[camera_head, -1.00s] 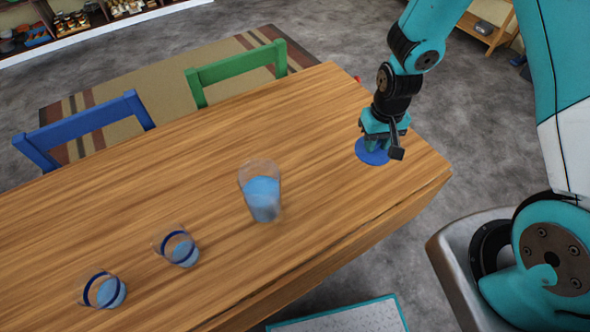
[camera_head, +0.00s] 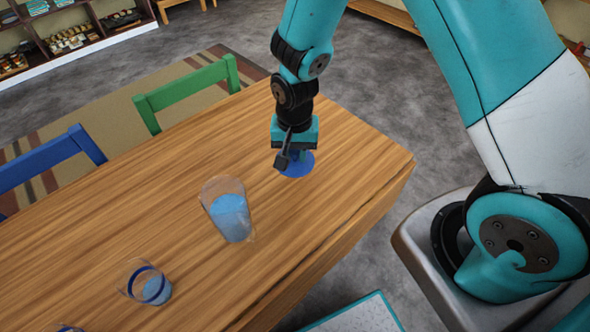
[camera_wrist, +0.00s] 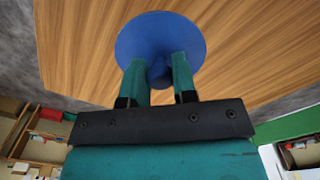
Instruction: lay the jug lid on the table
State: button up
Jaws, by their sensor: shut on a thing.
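The jug lid is a round blue disc with a knob (camera_wrist: 160,38); it also shows in the head view (camera_head: 301,165) under my gripper. My gripper (camera_wrist: 157,72) is shut on the lid's knob, with a teal finger on each side of it. In the head view my gripper (camera_head: 294,155) points down at the table (camera_head: 340,150), near its right end. The lid is very close to the wooden top; I cannot tell whether it touches. The clear jug (camera_head: 228,210) stands uncovered to the left, with blue liquid in it.
A glass with a blue band (camera_head: 147,284) stands at the lower left, and another is cut off at the bottom edge. A green chair (camera_head: 187,93) and a blue chair (camera_head: 50,160) stand along the far edge. The tabletop around the lid is clear.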

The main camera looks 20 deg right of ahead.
jog(key=shift+f, duration=3.55)
jog(key=shift+f, duration=0.2)
jog(key=o, duration=0.9)
jog(key=shift+r, duration=0.2)
